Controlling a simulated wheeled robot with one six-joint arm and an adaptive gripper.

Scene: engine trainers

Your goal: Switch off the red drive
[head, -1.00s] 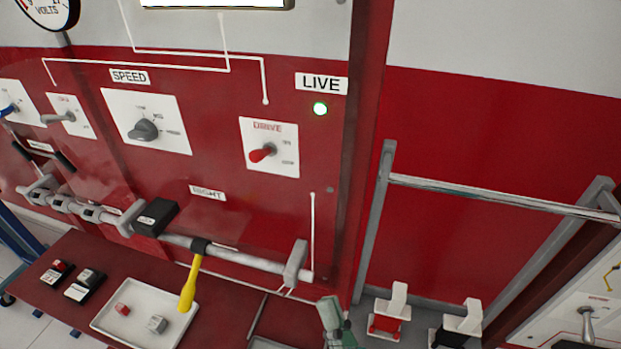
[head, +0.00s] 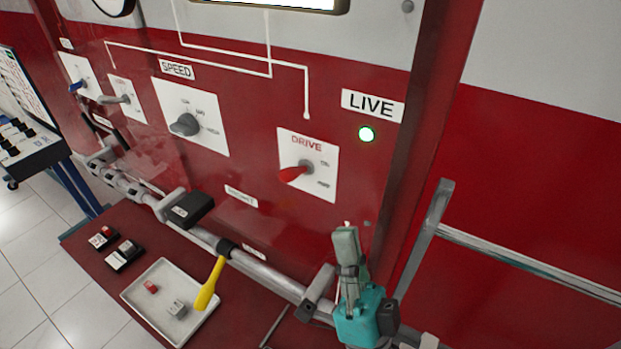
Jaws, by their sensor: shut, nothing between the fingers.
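The red drive switch (head: 294,173) is a red lever on a white plate (head: 322,186) labelled DRIVE, on the red panel. Its lever points left and slightly down, away from the position marks on the plate's right side.
A grey rail (head: 270,275) with a yellow handle (head: 209,284) runs along the panel below the switch. A grey SPEED knob (head: 185,124) is to the left. A white tray (head: 137,297) with small blocks lies on the red bench. A metal frame (head: 425,235) stands at right.

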